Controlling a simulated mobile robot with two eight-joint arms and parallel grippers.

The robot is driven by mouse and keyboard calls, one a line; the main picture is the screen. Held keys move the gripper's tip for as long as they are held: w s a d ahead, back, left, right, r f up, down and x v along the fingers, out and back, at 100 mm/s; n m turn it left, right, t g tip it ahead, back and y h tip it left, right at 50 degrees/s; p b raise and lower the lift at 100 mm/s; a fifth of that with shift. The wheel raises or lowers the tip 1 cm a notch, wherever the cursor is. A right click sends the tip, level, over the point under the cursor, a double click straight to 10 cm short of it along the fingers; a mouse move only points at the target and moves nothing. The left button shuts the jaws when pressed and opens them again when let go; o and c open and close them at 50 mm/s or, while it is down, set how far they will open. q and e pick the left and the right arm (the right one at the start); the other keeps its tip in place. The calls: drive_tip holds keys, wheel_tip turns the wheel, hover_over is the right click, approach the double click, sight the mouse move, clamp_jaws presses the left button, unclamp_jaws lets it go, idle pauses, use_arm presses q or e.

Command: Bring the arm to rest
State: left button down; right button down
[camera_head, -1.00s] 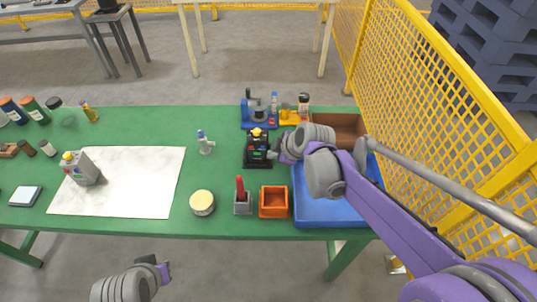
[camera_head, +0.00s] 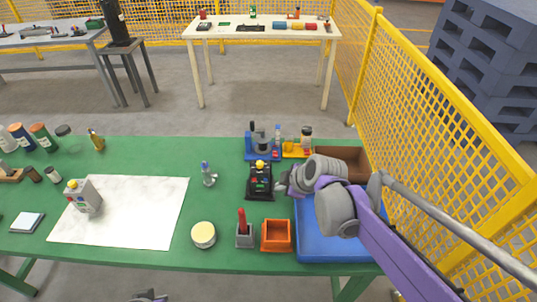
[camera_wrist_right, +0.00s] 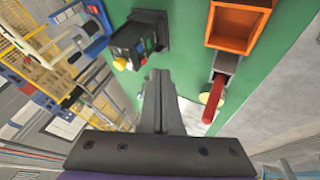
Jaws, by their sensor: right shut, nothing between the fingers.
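My right arm comes in from the right in the head view, over the blue tray (camera_head: 325,247). Its gripper (camera_head: 283,188) is beside the right edge of the black control box (camera_head: 260,181), which has a yellow knob and coloured buttons. In the right wrist view the two fingers of the right gripper (camera_wrist_right: 160,80) lie together with nothing between them. The black box (camera_wrist_right: 137,40) shows beyond the fingertips there. I cannot tell from these views whether the fingers touch it. Of my left arm only a small grey piece shows at the bottom edge of the head view; its fingers are hidden.
An orange bin (camera_head: 276,236) and a grey holder with a red-handled tool (camera_head: 243,232) stand at the green table's (camera_head: 130,262) front. A brown box (camera_head: 345,163) lies behind the blue tray. A yellow mesh fence (camera_head: 440,130) runs along the right. The white sheet (camera_head: 120,212) is mostly clear.

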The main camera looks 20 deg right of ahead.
drive_tip(key=s+f+m+h, duration=0.1)
drive_tip(key=s+f+m, duration=0.1)
drive_tip(key=s+m, duration=0.4)
drive_tip(key=s+f+m+g+h, duration=0.1)
drive_tip(key=s+f+m, duration=0.2)
drive_tip(key=s+m, duration=0.4)
drive_tip(key=s+d, duration=0.1)
drive_tip(key=s, duration=0.7)
drive_tip(key=shift+f+h, duration=0.15)
drive_tip(key=shift+h, duration=0.25)
drive_tip(key=shift+s, duration=0.1)
